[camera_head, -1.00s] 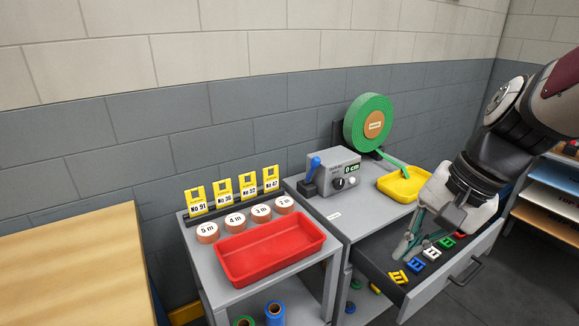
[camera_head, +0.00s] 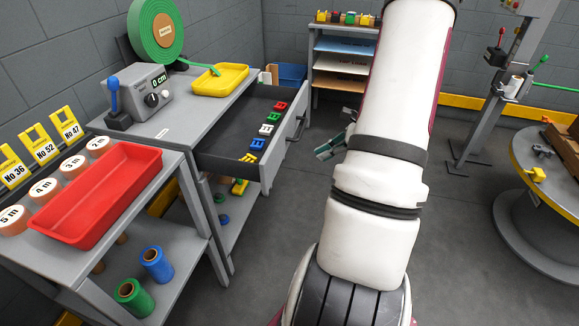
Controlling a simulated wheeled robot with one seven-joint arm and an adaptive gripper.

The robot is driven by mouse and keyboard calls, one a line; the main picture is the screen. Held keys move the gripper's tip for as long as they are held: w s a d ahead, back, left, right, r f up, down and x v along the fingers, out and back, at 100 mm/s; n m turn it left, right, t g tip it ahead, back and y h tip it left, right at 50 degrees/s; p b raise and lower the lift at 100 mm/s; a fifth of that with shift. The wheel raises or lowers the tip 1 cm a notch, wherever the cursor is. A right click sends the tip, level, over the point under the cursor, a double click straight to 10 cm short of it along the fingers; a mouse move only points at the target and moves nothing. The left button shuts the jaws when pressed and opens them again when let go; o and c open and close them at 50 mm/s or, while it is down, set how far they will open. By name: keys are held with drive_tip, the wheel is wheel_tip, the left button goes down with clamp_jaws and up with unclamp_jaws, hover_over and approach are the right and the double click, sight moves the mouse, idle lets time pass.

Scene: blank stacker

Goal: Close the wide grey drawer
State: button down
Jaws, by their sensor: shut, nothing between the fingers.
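The wide grey drawer (camera_head: 228,165) is pulled open from the grey bench (camera_head: 185,112), extending to the right. Several coloured clip-like pieces (camera_head: 265,130) lie in a row inside it, along its front: yellow, blue, white, green and red. Its dark handle (camera_head: 299,129) is on the front panel. My gripper (camera_head: 328,149) is to the right of the drawer front, apart from the handle in the picture. It is shut and empty, and partly hidden behind my arm.
A red tray (camera_head: 105,193) sits on the left cart. A yellow tray (camera_head: 221,80), a green tape roll (camera_head: 138,40) and a lever box (camera_head: 142,95) are on the bench. A round table (camera_head: 555,200) stands right. Floor before the drawer is open.

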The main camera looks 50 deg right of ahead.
drive_tip(key=shift+w+a+r+b+x, duration=0.1)
drive_tip(key=shift+w+r+b+x, duration=0.3)
drive_tip(key=shift+x, duration=1.75)
drive_tip(key=shift+w+a+r+b+x, duration=0.2)
drive_tip(key=shift+b+x, duration=0.25)
drive_tip(key=shift+x, duration=1.65)
drive_tip(key=shift+w+a+r+b+x, duration=0.1)
drive_tip(key=shift+w+r+b+x, duration=0.25)
drive_tip(key=shift+x, duration=1.8)
drive_tip(key=b, duration=0.3)
approach(220, 152)
drive_tip(key=a+f, duration=0.1)
drive_tip(key=w+a, duration=0.1)
drive_tip(key=a, duration=0.1)
drive_tip(key=a+f, duration=0.1)
drive_tip(key=a, duration=0.1)
drive_tip(key=shift+w+a+f, duration=0.15)
drive_tip(key=shift+w+f, duration=0.15)
drive_tip(key=shift+f, duration=0.1)
drive_tip(key=shift+w+a+r, duration=0.1)
drive_tip(key=shift+w+a, duration=0.05)
drive_tip(key=shift+w, duration=0.25)
drive_tip(key=shift+a, duration=0.1)
